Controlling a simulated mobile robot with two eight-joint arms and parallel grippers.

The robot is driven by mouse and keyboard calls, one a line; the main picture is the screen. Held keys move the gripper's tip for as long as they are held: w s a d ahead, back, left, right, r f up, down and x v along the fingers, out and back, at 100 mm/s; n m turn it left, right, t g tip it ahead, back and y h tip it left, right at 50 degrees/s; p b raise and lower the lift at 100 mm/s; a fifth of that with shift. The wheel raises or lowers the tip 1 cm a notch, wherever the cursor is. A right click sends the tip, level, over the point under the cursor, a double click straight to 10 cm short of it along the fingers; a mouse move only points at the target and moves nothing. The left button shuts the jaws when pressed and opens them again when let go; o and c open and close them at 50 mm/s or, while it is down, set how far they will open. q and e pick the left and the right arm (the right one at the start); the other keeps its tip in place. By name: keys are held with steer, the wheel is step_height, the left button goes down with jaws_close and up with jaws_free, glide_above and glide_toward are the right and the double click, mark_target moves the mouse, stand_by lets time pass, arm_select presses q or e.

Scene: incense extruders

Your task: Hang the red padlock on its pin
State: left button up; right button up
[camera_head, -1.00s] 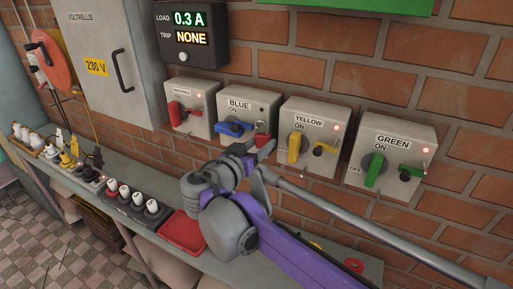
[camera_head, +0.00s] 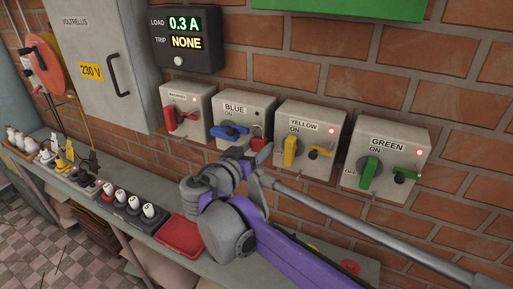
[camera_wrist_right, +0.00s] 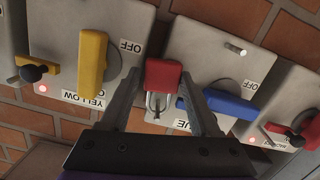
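The red padlock (camera_wrist_right: 162,76) is at the lower right of the blue switch box (camera_head: 223,105), with its metal shackle upward; it also shows small in the head view (camera_head: 258,144). My right gripper (camera_wrist_right: 163,82) has one finger on each side of the padlock body, and the fingertips appear to touch it. Whether the shackle is around a fitting on the box is unclear. A bare metal pin (camera_wrist_right: 236,49) sticks out of the blue box near its OFF label. The blue handle (camera_wrist_right: 226,104) is beside the right-hand finger in the wrist view. My left gripper is not in view.
The yellow switch box (camera_head: 310,117) and green switch box (camera_head: 403,137) are to the right, with a box with a red handle (camera_head: 171,119) to the left. A shelf below holds a red tray (camera_head: 180,237) and several plugs.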

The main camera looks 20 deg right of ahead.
steer(key=o, duration=0.3)
steer(key=v, duration=1.1)
steer(key=s+d+f+n+g+y, duration=0.2)
steer(key=s+d+f+y, duration=0.15)
steer(key=f, duration=0.45)
steer(key=s+d+f+n+g+y, duration=0.25)
steer(key=s+d+f, duration=0.2)
steer(key=f, duration=0.35)
steer(key=shift+s+a+f+n+g+y, duration=0.1)
steer(key=shift+s+a+f+n+y, duration=0.7)
steer(key=shift+s+f, duration=1.2)
steer(key=shift+s+a+f+n+g+y, duration=0.1)
steer(key=shift+s+a+f+n+y, duration=0.2)
steer(key=shift+s+a+f+y, duration=1.6)
steer(key=shift+s+d+f+n+g+y, duration=0.15)
steer(key=shift+s+f+n+y, duration=0.8)
steer(key=shift+f, duration=1.95)
steer(key=shift+s+m+h, duration=0.25)
steer(key=shift+s+m, duration=0.05)
steer(key=shift+m, duration=0.1)
